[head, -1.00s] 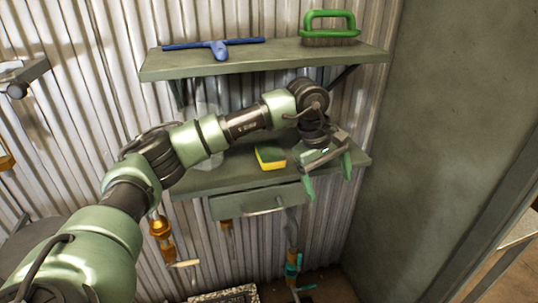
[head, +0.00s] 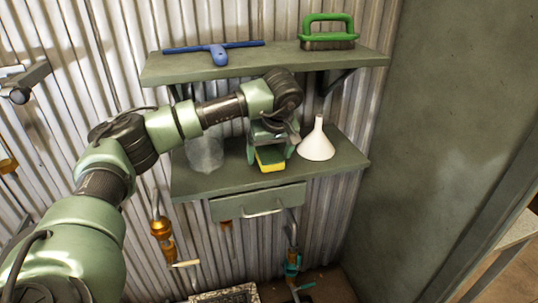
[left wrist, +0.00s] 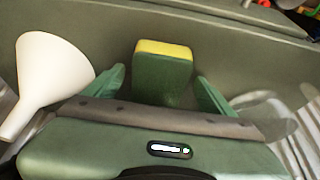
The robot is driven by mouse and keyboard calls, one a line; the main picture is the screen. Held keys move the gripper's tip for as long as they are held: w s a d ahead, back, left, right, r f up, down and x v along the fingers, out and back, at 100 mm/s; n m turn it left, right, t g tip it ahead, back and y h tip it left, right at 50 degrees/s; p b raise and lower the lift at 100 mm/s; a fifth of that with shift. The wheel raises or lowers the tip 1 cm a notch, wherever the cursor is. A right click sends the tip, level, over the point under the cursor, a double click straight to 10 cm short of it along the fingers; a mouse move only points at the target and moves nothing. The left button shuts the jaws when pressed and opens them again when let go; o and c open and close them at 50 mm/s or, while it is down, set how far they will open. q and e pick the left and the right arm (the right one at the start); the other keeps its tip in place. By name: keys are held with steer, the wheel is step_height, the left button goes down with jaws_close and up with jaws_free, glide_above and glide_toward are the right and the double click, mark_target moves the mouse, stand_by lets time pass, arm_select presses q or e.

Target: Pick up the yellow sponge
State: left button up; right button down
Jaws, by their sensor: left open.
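The yellow sponge (head: 270,160) has a green side and lies on the lower shelf in the head view. It also shows in the left wrist view (left wrist: 163,58), with its yellow side along the far edge. My left gripper (head: 269,163) is open above the lower shelf. In the left wrist view its two green fingers (left wrist: 160,88) stand on either side of the sponge, with a gap to each side. My right gripper is not in view.
A white funnel (head: 316,143) stands on the lower shelf (head: 340,160), close beside my left gripper. A clear container (head: 205,152) stands to the left. The upper shelf (head: 265,65) above holds a blue squeegee (head: 217,52) and a green brush (head: 328,32).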

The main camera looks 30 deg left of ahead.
arm_select(q)
steer(key=shift+w+f, duration=0.1)
steer(key=c, duration=1.4)
steer(key=shift+r, duration=0.6)
steer(key=s+d+b, duration=0.1)
steer(key=s+d, duration=0.3)
steer(key=s+d+b, duration=0.1)
steer(key=s+d, duration=0.3)
steer(key=d, duration=0.1)
steer(key=s+d+b, duration=0.2)
steer(key=s+d, duration=0.1)
steer(key=d, duration=0.1)
steer(key=shift+s+d+r, duration=0.2)
steer(key=shift+s+d, duration=0.2)
